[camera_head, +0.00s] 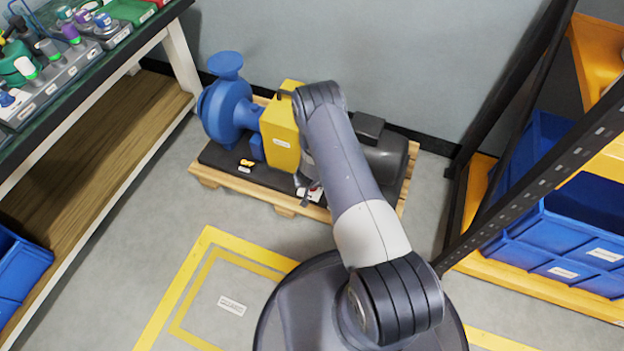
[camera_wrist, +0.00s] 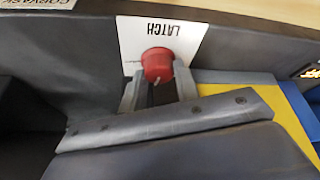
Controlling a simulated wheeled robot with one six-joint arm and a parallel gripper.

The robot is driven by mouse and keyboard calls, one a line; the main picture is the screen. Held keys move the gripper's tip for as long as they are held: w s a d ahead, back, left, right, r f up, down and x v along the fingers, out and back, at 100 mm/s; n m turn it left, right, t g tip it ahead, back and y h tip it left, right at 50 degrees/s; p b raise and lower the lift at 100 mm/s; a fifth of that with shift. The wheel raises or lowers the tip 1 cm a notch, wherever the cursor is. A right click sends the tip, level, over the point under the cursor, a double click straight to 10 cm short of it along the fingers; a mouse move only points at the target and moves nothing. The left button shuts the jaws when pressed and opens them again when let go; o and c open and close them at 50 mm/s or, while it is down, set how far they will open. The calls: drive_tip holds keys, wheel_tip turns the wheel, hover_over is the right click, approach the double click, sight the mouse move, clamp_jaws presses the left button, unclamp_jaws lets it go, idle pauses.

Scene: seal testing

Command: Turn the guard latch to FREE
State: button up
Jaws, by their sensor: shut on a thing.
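The guard latch is a red round knob (camera_wrist: 157,64) with a small pale mark on its lower side. It sits in front of a white plate marked LATCH (camera_wrist: 188,32), which appears upside down in the wrist view. My gripper (camera_wrist: 158,90) is shut on the red knob, one finger at each side. The yellow guard (camera_head: 281,137) stands between the blue pump (camera_head: 228,112) and the dark motor (camera_head: 386,155). In the head view my arm hides much of the latch area, and my gripper (camera_head: 308,190) is low at the pallet's front. No FREE marking is readable.
The pump set stands on a wooden pallet (camera_head: 236,187). A small orange part (camera_head: 246,163) lies on its base plate. A workbench (camera_head: 95,75) is at left, and a shelf with blue bins (camera_head: 560,240) at right. Open floor (camera_head: 150,235) lies in front.

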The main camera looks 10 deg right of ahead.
drive_tip(key=shift+m+h, duration=0.5)
drive_tip(key=shift+m, duration=0.7)
drive_tip(key=shift+w+a+m+g+h+b, duration=0.1)
drive_tip(key=shift+m+g+h+b, duration=0.25)
drive_tip(key=shift+m, duration=0.65)
drive_tip(key=shift+a+m+g+h+b, duration=0.1)
drive_tip(key=shift+m+g+h+b, duration=0.25)
drive_tip(key=shift+m, duration=0.65)
drive_tip(key=shift+d, duration=0.1)
drive_tip(key=o, duration=0.7)
drive_tip(key=shift+r, duration=0.1)
drive_tip(key=p+v, duration=0.3)
drive_tip(key=v, duration=0.7)
drive_tip(key=shift+r+p, duration=0.35)
drive_tip(key=shift+p, duration=0.05)
